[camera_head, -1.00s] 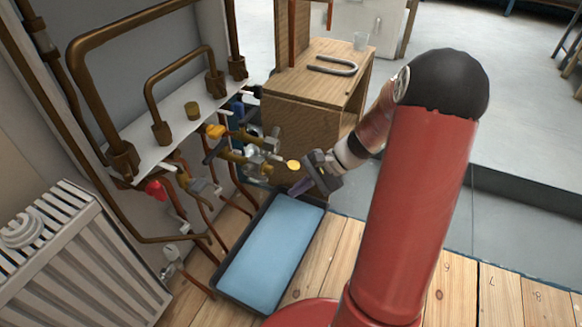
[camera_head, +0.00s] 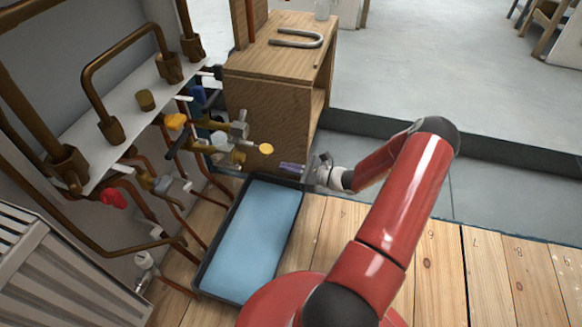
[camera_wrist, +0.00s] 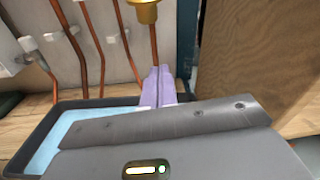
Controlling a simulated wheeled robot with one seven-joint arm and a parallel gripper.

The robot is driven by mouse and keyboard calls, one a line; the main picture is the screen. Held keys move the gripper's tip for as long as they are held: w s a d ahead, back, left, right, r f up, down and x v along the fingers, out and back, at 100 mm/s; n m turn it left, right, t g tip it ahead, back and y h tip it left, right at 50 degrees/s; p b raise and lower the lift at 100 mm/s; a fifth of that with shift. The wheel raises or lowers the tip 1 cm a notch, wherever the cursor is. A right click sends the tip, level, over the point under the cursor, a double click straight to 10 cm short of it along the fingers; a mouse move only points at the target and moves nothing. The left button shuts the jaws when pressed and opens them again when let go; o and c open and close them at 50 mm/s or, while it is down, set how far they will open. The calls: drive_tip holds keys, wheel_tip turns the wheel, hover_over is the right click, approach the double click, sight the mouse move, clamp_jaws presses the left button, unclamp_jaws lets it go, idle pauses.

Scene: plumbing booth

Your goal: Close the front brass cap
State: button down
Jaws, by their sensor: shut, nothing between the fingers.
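A brass fitting with a round yellow-gold end cap (camera_head: 266,149) sticks out to the right from the pipework, above the far end of the blue tray. In the wrist view a brass piece (camera_wrist: 146,10) shows at the top edge, cut off by the frame, with a copper pipe below it. My gripper (camera_head: 284,167) is just right of and below the cap in the head view, pointing left, apart from it. In the wrist view its purple fingers (camera_wrist: 158,82) are together with nothing between them, below the brass piece.
A black-rimmed blue tray (camera_head: 203,283) lies on the wooden floor below. A wooden cabinet (camera_head: 265,115) stands close behind my gripper. Copper pipes, a yellow handle (camera_head: 176,121) and a red handle (camera_head: 113,198) are to the left.

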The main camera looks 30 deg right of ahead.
sight(262, 151)
drive_tip(key=w+a+r, duration=0.3)
drive_tip(key=a, duration=0.1)
drive_tip(key=shift+w+r, duration=0.25)
drive_tip(key=shift+r, duration=0.1)
idle(0.4)
drive_tip(key=shift+s+r+g+h+p, duration=0.15)
drive_tip(key=shift+g+h+p, duration=0.15)
drive_tip(key=shift+p, duration=0.2)
